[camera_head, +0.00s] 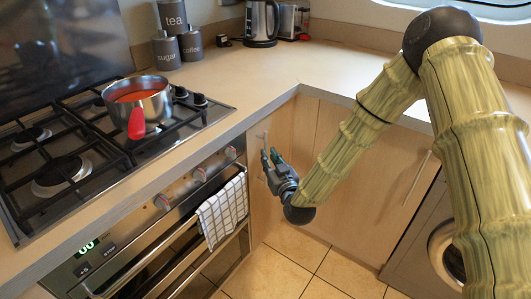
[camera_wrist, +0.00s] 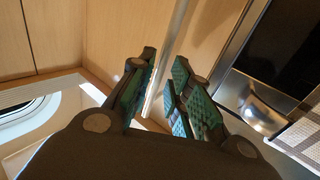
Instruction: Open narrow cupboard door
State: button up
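The narrow cupboard door (camera_head: 282,125) is pale wood, between the oven and the corner, and looks shut. Its thin metal handle (camera_head: 263,136) shows just above my gripper (camera_head: 269,158), which partly hides the door. In the wrist view, a metal bar handle (camera_wrist: 172,52) runs from the top edge down to the gap between the fingertips of my gripper (camera_wrist: 163,80). The fingers with green pads are apart, one on each side of the bar's lower end. I cannot tell whether either finger touches it.
The oven (camera_head: 150,250) with a checked towel (camera_head: 222,210) stands left of the door. A pot with a red handle (camera_head: 138,105) sits on the hob above. A wider cupboard door (camera_head: 350,185) and a washing machine (camera_head: 425,240) are right. Tiled floor (camera_head: 285,270) shows below.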

jog(key=shift+x, duration=1.9)
grip_shut()
